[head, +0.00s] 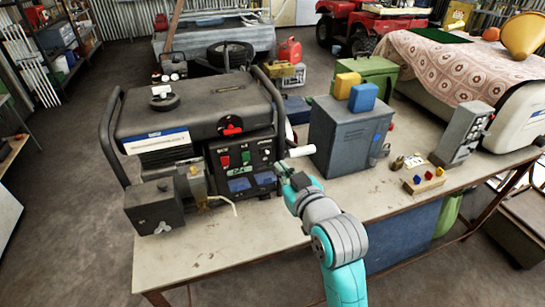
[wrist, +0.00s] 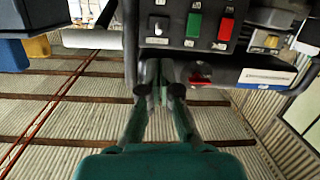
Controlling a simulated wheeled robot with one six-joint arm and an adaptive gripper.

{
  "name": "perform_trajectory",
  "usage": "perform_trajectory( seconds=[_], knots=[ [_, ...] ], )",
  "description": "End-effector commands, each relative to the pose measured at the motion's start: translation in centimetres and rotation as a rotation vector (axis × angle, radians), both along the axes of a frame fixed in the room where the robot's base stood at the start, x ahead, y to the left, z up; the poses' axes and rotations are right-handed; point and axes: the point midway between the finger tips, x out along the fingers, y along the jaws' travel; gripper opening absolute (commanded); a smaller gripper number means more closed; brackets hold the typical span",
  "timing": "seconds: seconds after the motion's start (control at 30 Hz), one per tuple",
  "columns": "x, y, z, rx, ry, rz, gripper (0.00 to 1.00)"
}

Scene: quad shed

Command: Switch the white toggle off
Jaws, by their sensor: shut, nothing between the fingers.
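The generator (head: 200,110) stands on the workbench with a dark control panel facing me. In the wrist view, which looks upside down, the panel (wrist: 178,42) carries a small white toggle (wrist: 158,28), a green switch (wrist: 194,25) and a red switch (wrist: 226,29). The toggle's position is too small to tell. In the head view the red switch (head: 225,160) and green switch (head: 245,157) show left of my gripper (head: 281,168). My gripper also shows in the wrist view (wrist: 160,66), shut and empty, its fingertips close to the panel near the toggle; contact cannot be told.
A white cylindrical handle (head: 301,151) sticks out just right of the panel. A grey metal cabinet (head: 345,140) stands to the right, with a yellow block and a blue block (head: 363,97) on top. A small motor unit (head: 155,208) sits left. The bench front (head: 225,245) is mostly clear.

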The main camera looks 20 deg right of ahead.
Motion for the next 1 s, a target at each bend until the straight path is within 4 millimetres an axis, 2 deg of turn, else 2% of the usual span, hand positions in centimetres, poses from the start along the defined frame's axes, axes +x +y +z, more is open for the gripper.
perform_trajectory(
  seconds=[0.17,0.57,0.77,1.0],
  knots=[
    [0.5,0.0,1.0,-0.004,-0.003,0.003,0.0],
    [0.8,0.0,0.9,-0.004,-0.002,0.003,0.0],
    [2.9,0.1,0.6,-0.005,-0.001,0.003,0.0],
    [7.0,0.3,-0.1,-0.005,-0.001,0.002,0.0]
  ],
)
